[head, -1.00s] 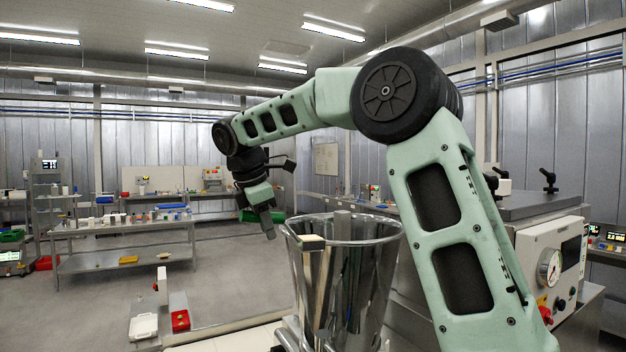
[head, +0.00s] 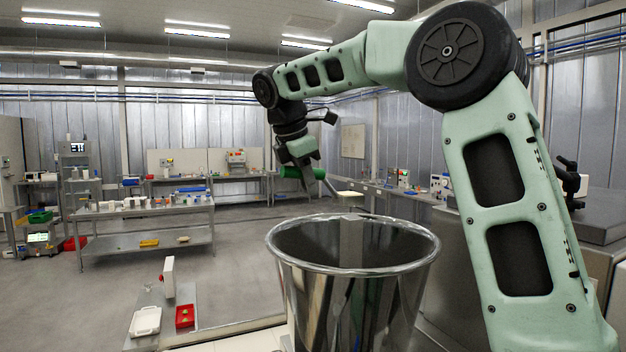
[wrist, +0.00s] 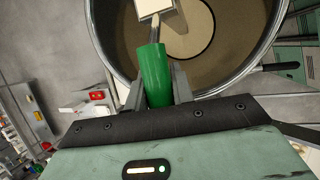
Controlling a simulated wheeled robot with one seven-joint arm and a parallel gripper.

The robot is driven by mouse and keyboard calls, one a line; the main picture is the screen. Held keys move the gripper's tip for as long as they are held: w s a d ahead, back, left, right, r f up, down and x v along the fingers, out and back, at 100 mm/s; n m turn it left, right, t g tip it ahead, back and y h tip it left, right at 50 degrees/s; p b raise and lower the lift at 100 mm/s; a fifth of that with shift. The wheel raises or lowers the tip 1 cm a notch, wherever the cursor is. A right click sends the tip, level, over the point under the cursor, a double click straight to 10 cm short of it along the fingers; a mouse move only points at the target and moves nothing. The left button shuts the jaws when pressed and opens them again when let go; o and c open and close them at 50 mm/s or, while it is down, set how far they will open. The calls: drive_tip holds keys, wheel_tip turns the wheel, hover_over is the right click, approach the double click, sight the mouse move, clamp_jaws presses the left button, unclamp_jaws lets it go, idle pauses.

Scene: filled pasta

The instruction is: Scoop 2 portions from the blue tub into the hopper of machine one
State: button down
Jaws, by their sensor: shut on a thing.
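My gripper (head: 300,172) is shut on the green handle (wrist: 155,75) of a scoop, and the handle also shows in the head view. The scoop's pale square pan (head: 348,194) appears above the far rim of a large steel hopper (head: 352,300). In the wrist view the pan (wrist: 153,6) is cut by the top edge, with a cream surface in it. Below it is a round steel vessel (wrist: 225,82) with a tan inside and a paler patch. I cannot tell for sure that this is the same hopper. I cannot make out the blue tub.
A red tray (head: 185,316) with small yellow pieces and a white tray (head: 145,322) are at the lower left. A steel table (head: 150,212) with small items stands further back. Open floor lies between. A grey-topped machine (head: 600,215) is on the right.

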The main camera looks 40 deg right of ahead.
sight(317, 171)
drive_tip(key=y, duration=0.1)
drive_tip(key=d+r+y, duration=0.1)
drive_tip(key=d+y, duration=0.1)
drive_tip(key=shift+s+d+r+t, duration=0.25)
drive_tip(key=shift+r+t, duration=0.05)
drive_tip(key=shift+r, duration=0.05)
drive_tip(key=d+r+y, duration=0.2)
drive_tip(key=d+r+y+p, duration=0.1)
drive_tip(key=shift+s+d+r+m+t+y, duration=0.15)
drive_tip(key=shift+s+m+t+y, duration=0.15)
drive_tip(key=shift+s, duration=0.05)
drive_tip(key=shift+s+d+r+t+y+p, duration=0.15)
drive_tip(key=shift+d+r+y+p, duration=0.2)
drive_tip(key=shift+d+y, duration=0.5)
drive_tip(key=shift+s+d+r+t+y+p, duration=0.3)
drive_tip(key=shift+d+y, duration=0.3)
drive_tip(key=shift+d, duration=0.3)
drive_tip(key=shift+s+d+r+t+y+p, duration=0.1)
drive_tip(key=shift+d+r+y+p, duration=0.25)
drive_tip(key=shift+d+y, duration=0.5)
drive_tip(key=shift+f, duration=0.1)
